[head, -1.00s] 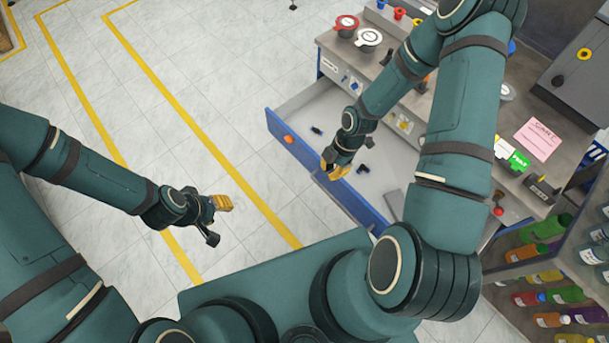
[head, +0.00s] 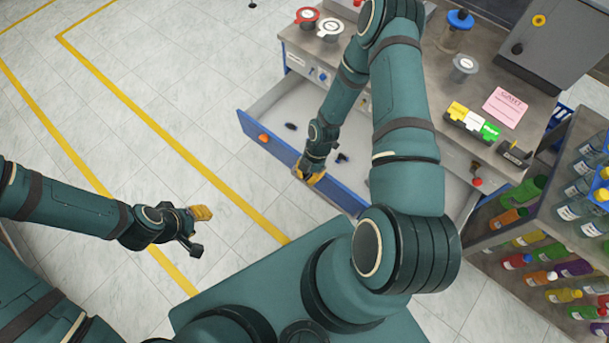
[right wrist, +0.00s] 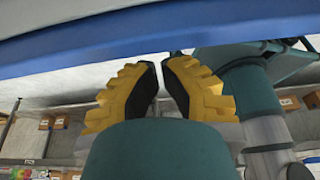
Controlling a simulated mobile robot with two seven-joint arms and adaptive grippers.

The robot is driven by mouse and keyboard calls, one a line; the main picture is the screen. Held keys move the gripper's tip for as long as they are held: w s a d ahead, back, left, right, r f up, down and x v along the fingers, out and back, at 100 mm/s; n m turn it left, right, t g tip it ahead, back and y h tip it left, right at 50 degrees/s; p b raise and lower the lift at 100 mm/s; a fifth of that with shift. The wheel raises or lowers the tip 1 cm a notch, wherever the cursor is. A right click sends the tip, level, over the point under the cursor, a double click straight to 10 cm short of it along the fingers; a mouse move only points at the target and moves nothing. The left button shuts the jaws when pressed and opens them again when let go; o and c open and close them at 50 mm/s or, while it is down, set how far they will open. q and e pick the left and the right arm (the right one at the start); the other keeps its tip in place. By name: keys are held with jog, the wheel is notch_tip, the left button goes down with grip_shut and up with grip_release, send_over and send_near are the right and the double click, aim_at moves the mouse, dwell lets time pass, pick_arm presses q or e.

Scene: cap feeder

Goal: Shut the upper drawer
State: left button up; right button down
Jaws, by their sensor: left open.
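The drawer stands pulled out of the workbench in the head view, with a blue front (head: 262,138), an orange spot on it and a light inside. Small dark parts (head: 290,126) lie in it. My right gripper (head: 308,176), yellow-tipped, is at the front panel's upper edge. In the right wrist view its fingertips (right wrist: 164,62) lie close together just below a blue edge (right wrist: 120,52), with nothing seen between them. Contact and jaw state are unclear. My left gripper (head: 200,222) is open and empty over the floor, left of the drawer. No second drawer is visible.
The workbench top (head: 415,150) carries lidded pots (head: 330,28), coloured blocks and a pink note (head: 505,106). A rack of bottles (head: 540,225) stands at the right. The tiled floor (head: 150,110) left of the drawer is clear.

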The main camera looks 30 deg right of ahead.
jog(key=shift+w+d, duration=0.25)
jog(key=shift+d, duration=0.4)
jog(key=shift+d, duration=0.1)
jog(key=w+d+b, duration=0.2)
jog(key=d+b, duration=0.1)
jog(key=d, duration=0.3)
jog(key=w+d+b, duration=0.2)
jog(key=d+b, duration=0.1)
jog(key=d, duration=0.4)
jog(key=shift+w+d, duration=0.15)
jog(key=shift+w, duration=0.25)
